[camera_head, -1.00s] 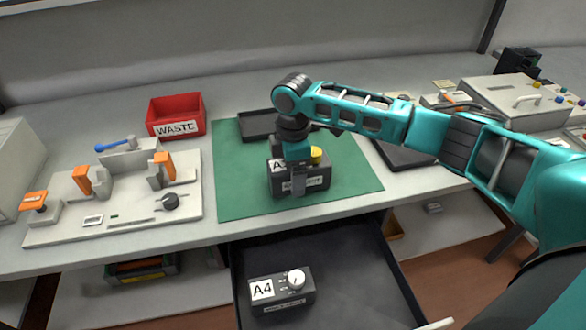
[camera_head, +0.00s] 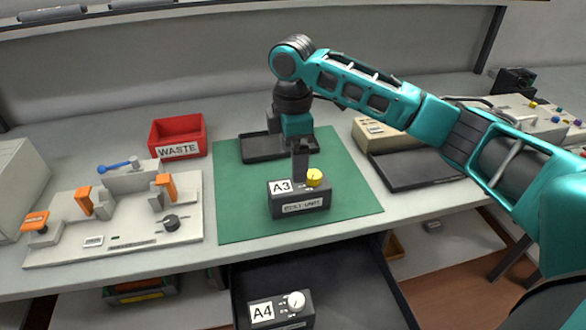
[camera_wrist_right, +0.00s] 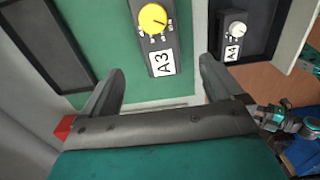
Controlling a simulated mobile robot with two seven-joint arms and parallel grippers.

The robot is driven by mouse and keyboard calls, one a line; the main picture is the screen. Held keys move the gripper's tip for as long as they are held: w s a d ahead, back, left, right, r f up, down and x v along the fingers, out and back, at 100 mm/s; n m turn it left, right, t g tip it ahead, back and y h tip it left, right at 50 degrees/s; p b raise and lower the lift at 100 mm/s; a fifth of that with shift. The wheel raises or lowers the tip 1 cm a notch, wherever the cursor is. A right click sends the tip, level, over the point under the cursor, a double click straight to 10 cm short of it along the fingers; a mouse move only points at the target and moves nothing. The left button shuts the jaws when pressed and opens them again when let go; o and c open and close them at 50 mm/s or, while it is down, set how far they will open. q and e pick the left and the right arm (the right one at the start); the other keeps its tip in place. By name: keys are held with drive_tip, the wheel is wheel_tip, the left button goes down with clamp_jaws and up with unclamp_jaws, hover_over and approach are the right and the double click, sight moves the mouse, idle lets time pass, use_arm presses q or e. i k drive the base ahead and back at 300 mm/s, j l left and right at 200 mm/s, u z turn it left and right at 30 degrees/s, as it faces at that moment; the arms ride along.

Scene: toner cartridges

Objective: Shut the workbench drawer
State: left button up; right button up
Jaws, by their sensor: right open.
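The workbench drawer (camera_head: 350,285) is pulled out below the bench's front edge. It is dark inside, and its front is outside the head view. A black A4 unit (camera_head: 282,309) with a white knob lies in it; the drawer (camera_wrist_right: 257,22) and this unit also show in the wrist view. My right gripper (camera_wrist_right: 162,85) is open and empty. In the head view it is above the green mat, around and behind the black A3 unit (camera_head: 299,199) with a yellow knob, which stands on the mat.
The green mat (camera_head: 235,220) lies on the grey workbench. A red WASTE bin (camera_head: 178,136) and a grey fixture (camera_head: 115,245) with orange clamps stand on the left. Dark trays (camera_head: 420,172) lie on the mat's back and to its right. Open floor shows right of the drawer.

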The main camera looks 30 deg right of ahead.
sight(350, 283)
drive_tip(key=k, duration=1.5)
